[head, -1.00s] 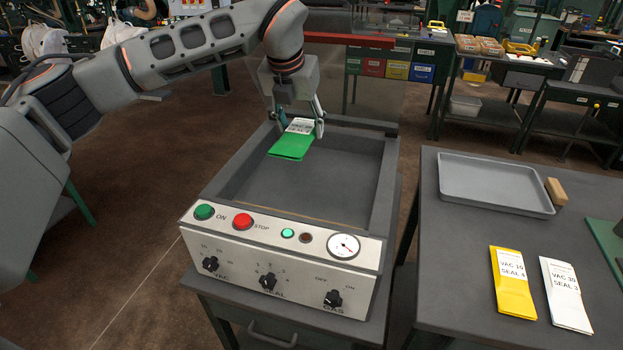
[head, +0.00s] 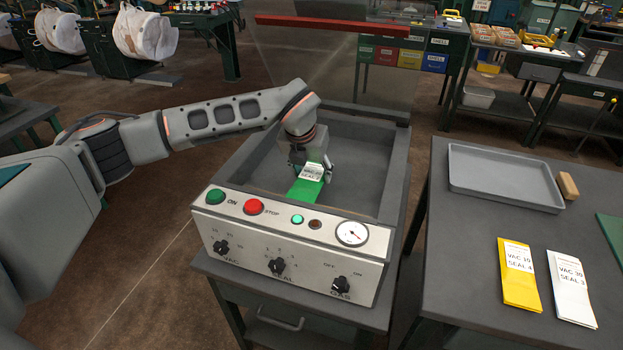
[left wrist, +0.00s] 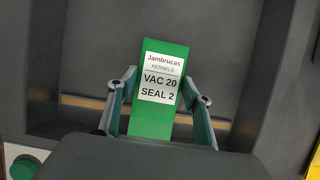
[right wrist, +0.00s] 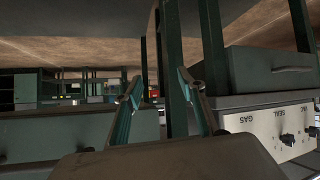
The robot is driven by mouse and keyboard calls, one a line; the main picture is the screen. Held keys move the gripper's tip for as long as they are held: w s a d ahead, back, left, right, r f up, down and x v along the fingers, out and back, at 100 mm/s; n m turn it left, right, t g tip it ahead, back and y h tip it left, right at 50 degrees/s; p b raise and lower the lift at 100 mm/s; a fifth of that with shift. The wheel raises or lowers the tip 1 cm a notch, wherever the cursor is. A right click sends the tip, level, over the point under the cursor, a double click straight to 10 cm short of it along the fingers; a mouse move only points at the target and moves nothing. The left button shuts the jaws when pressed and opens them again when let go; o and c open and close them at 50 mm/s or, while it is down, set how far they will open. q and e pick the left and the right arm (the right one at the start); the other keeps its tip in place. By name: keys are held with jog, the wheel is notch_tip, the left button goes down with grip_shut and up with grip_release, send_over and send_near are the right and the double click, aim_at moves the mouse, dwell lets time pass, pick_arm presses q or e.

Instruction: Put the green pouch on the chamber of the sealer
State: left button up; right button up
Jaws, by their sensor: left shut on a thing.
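The green pouch (head: 304,191) is inside the open chamber (head: 358,183) of the sealer (head: 290,246), near its front wall. Its white label reads VAC 20, SEAL 2 in the left wrist view (left wrist: 152,126). My left gripper (head: 311,172) is shut on the pouch, with a finger at each side of it in the left wrist view (left wrist: 158,92). Whether the pouch touches the chamber floor I cannot tell. My right gripper (right wrist: 156,82) shows only in the right wrist view, open and empty, low in front of dark furniture.
The clear lid with its red bar (head: 331,22) stands raised behind the chamber. On the table at right are a grey tray (head: 503,178), a yellow pouch (head: 518,276), a white pouch (head: 571,288) and a wooden block (head: 567,186). The chamber's right part is clear.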

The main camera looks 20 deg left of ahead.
aim_at(305, 186)
pick_arm(q)
notch_tip(305, 186, down, 3)
jog(key=shift+r, duration=0.2)
jog(key=shift+f, duration=0.15)
jog(key=o, duration=1.3)
jog(key=shift+c, duration=0.2)
jog(key=shift+r, duration=0.25)
jog(key=shift+s+r, duration=0.1)
jog(key=shift+r, duration=0.25)
jog(key=v, duration=1.1)
jog(key=shift+b, duration=0.3)
